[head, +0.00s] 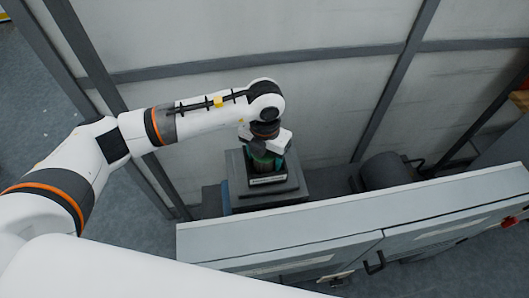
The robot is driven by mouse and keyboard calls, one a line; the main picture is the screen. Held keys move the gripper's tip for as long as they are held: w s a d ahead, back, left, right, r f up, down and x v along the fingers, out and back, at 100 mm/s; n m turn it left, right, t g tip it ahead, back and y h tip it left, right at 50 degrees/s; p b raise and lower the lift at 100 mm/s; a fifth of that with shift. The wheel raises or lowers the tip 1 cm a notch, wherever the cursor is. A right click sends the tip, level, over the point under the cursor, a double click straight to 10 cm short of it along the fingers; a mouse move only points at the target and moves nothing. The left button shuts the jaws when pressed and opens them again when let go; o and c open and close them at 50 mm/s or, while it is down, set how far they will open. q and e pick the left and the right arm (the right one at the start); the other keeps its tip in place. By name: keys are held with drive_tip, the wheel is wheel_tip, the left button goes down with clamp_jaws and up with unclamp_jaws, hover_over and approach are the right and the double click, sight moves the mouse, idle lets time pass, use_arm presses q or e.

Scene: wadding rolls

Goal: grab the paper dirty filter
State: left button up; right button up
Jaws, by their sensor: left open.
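My left arm reaches in from the left, and its open gripper (265,148) points down over a dark stepped stand (285,192). A dark green rounded thing (263,162) shows just under the gripper, on top of the stand. I cannot tell whether it is the paper dirty filter, as the gripper and wrist cover much of it. I cannot tell whether the fingers touch it. My right gripper is not in view.
A long pale grey cabinet (300,232) with a dark handle (374,264) runs in front of the stand. A dark cylinder (388,170) sits to the right. Pale wall panels with grey frames (230,68) stand close behind. A red knob (508,222) is at far right.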

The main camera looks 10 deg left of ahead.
use_arm(q)
drive_tip(key=c, duration=0.7)
